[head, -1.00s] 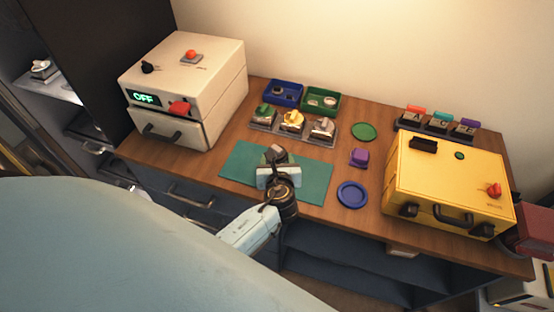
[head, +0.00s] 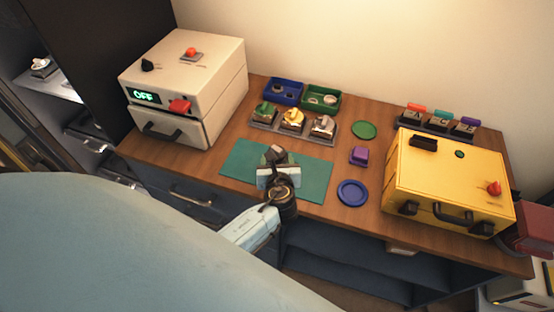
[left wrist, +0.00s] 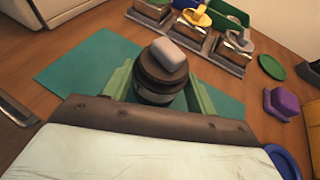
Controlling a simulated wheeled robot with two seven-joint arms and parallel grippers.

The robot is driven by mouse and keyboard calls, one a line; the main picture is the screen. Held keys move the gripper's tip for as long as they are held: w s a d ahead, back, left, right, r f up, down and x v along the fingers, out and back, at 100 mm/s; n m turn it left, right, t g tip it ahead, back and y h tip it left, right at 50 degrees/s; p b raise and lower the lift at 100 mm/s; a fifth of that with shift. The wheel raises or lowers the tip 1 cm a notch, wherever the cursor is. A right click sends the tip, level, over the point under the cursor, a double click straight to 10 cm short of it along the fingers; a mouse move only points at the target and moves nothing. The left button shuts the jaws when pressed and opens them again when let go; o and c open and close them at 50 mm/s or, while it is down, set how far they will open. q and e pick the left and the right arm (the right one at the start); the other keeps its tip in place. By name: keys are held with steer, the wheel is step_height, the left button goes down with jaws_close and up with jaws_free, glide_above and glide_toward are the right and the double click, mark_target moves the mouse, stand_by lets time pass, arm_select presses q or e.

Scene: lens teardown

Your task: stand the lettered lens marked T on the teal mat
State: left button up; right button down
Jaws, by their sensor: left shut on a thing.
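The teal mat (head: 238,163) lies at the front middle of the bench; it also shows in the left wrist view (left wrist: 85,60). My left gripper (head: 277,168) is over the mat, its fingers (left wrist: 160,92) shut on a dark round lens with a pale grey block on top (left wrist: 165,65). In the head view this lens (head: 274,154) shows just beyond the gripper. It looks upright, at or just above the mat; I cannot tell if it touches. No letter on it is readable. My right gripper is not in view.
Behind the mat is a holder with green, yellow and grey-topped pieces (head: 292,119). Blue (head: 284,92) and green (head: 320,101) bins stand behind it. A purple block (head: 359,156), blue dish (head: 352,193) and green disc (head: 364,130) lie right. A white machine (head: 185,85) and yellow case (head: 450,180) flank them.

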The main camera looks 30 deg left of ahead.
arm_select(q)
steer(key=o, duration=1.1)
steer(key=shift+c, duration=0.2)
steer(key=shift+f, duration=0.15)
steer(key=shift+s, duration=0.1)
steer(key=p+v, duration=0.1)
steer(key=v, duration=1.2)
steer(key=shift+d, duration=0.15)
